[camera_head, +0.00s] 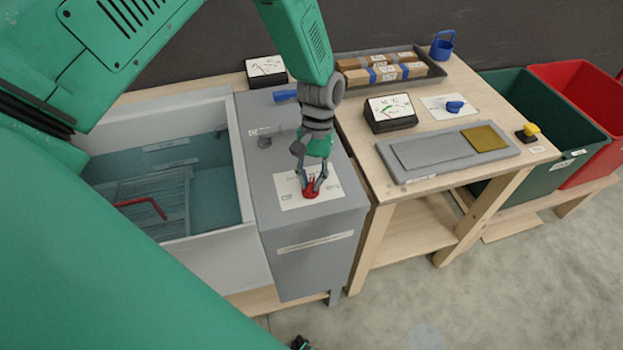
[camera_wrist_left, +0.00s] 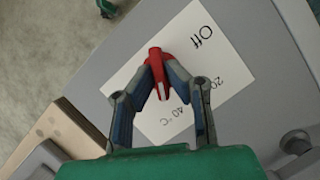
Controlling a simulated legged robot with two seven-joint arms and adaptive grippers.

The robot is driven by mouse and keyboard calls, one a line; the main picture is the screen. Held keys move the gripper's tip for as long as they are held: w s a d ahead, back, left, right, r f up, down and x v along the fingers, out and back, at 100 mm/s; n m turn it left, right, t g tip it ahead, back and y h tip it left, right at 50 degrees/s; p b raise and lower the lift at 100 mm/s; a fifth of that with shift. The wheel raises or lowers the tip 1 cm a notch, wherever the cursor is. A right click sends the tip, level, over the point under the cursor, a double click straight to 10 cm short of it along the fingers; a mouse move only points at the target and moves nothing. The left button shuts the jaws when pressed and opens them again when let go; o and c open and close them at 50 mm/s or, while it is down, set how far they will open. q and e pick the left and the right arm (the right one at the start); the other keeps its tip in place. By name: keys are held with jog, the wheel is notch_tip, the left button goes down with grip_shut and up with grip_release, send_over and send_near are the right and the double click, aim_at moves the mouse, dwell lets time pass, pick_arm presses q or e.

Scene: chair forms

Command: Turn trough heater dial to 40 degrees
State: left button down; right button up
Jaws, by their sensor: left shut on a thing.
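The red trough heater dial (camera_head: 310,190) sits on a white label plate (camera_head: 287,201) on top of the grey heater cabinet. My left gripper (camera_head: 312,183) comes down from above and is shut on the dial. In the left wrist view the dial (camera_wrist_left: 158,72) is between the two fingertips (camera_wrist_left: 160,84). A white mark on the dial points down the picture, roughly toward the "40 °C" print (camera_wrist_left: 176,116) on the plate. "Off" and "20" are also printed there. The fingers cover part of the dial.
A water trough (camera_head: 232,160) with a rack and red handle stands left of the cabinet (camera_head: 305,260). A grey knob (camera_head: 265,142) is behind the dial. Right is a wooden table with a meter (camera_head: 390,112), a blue dial (camera_head: 454,107) and a grey tray (camera_head: 412,154).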

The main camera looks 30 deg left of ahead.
dwell(0.3)
pick_arm(q)
jog(key=c, duration=1.6)
grip_release()
jog(key=v, duration=1.2)
jog(key=shift+f, duration=0.1)
